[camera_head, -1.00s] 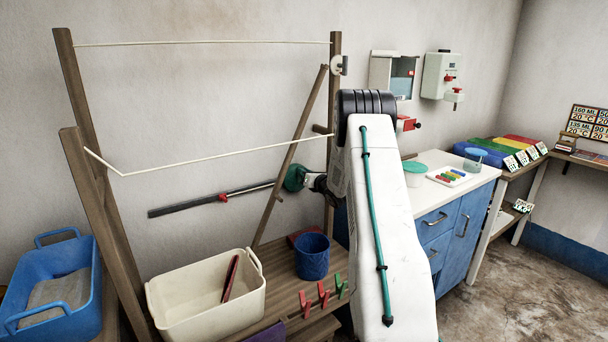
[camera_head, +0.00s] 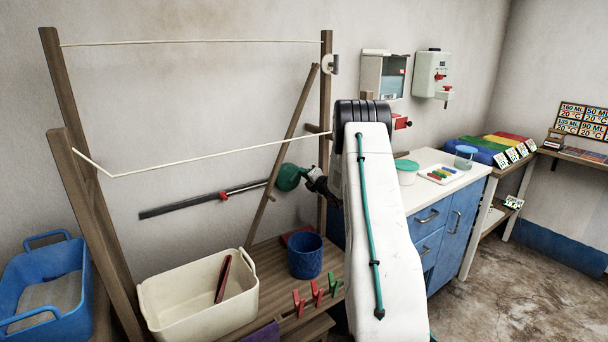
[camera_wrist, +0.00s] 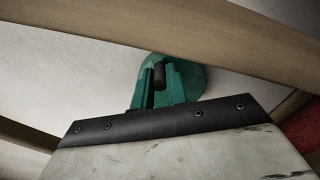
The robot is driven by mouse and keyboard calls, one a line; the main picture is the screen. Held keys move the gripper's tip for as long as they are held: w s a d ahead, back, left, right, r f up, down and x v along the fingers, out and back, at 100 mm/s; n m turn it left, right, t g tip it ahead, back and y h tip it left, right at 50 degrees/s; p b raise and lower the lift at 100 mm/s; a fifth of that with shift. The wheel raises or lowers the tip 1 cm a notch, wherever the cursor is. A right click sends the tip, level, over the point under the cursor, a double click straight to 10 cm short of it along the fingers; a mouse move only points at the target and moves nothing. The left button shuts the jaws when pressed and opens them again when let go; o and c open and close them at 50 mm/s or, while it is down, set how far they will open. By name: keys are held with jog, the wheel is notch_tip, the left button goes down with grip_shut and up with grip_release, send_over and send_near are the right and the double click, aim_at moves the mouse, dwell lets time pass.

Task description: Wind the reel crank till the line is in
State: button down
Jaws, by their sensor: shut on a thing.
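In the head view my gripper (camera_head: 307,178) is small and dark at the reel's right side, and the knob is hidden. The pale line (camera_head: 210,155) runs between the wooden posts, with a kink near the left post. Another stretch (camera_head: 190,43) is straight along the top.
A wooden strut (camera_head: 292,142) leans close to my gripper, and a wooden post (camera_head: 325,90) stands at its right. A dark bar (camera_head: 180,205) lies along the wall. A cream tub (camera_head: 160,300), blue cup (camera_head: 306,257) and pegs (camera_head: 317,292) are below.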

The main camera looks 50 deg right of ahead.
jog(key=shift+s+d+f+m, duration=0.1)
jog(key=shift+d+f+m, duration=0.1)
jog(key=shift+m, duration=0.3)
jog(key=c, duration=1.4)
grip_release()
jog(key=v, duration=0.7)
jog(key=shift+s, duration=0.4)
jog(key=shift+a, duration=0.1)
